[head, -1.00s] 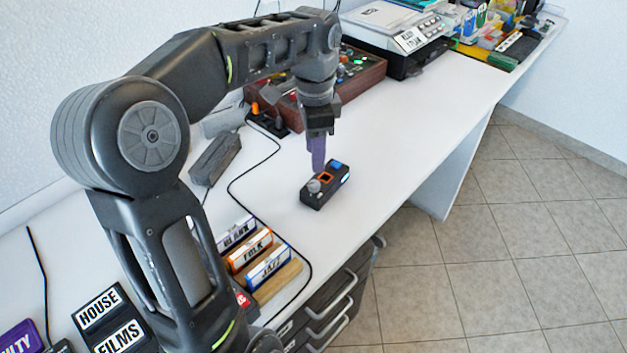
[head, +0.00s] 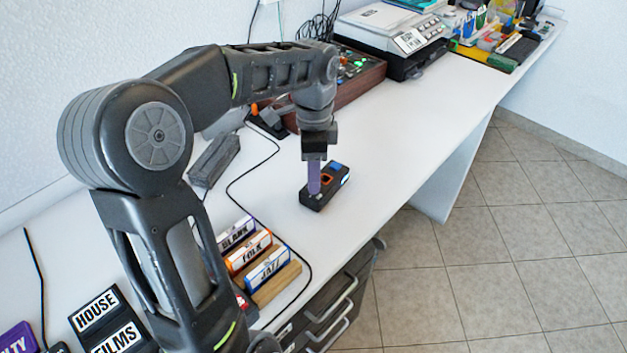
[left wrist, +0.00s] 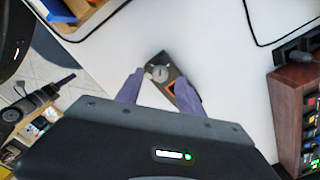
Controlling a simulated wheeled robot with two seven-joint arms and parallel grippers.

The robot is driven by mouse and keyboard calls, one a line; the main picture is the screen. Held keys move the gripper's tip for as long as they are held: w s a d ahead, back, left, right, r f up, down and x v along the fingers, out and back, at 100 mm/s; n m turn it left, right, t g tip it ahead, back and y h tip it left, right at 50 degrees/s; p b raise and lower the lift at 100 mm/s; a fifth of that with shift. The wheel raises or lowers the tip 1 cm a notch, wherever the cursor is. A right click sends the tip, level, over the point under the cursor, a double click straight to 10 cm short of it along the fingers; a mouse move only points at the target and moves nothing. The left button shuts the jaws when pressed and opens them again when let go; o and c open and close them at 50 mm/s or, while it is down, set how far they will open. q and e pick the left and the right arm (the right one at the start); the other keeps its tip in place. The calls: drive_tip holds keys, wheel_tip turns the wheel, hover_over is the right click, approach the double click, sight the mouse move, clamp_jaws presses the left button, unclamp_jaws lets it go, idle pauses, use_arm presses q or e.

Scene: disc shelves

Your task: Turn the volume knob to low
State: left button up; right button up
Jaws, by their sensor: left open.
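A small black box (head: 335,184) with an orange-framed square and a blue patch lies on the white table. Its round grey knob (left wrist: 159,73) shows in the left wrist view, at the end of the box away from the orange frame. My left gripper (head: 314,190) is open, pointing down over the knob end of the box. In the left wrist view its two purple fingers (left wrist: 160,82) stand apart, one on each side of the box's knob end. In the head view the fingers hide most of the knob. I cannot tell whether they touch it.
A wooden-cased panel with buttons (head: 359,78) and a grey device (head: 392,38) stand behind. Labelled cards in a wooden holder (head: 277,284) stand nearer, left of the box. A black cable (head: 233,190) runs across the table. The table right of the box is clear.

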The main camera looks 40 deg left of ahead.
use_arm(q)
drive_tip(key=shift+f, duration=1.25)
clamp_jaws()
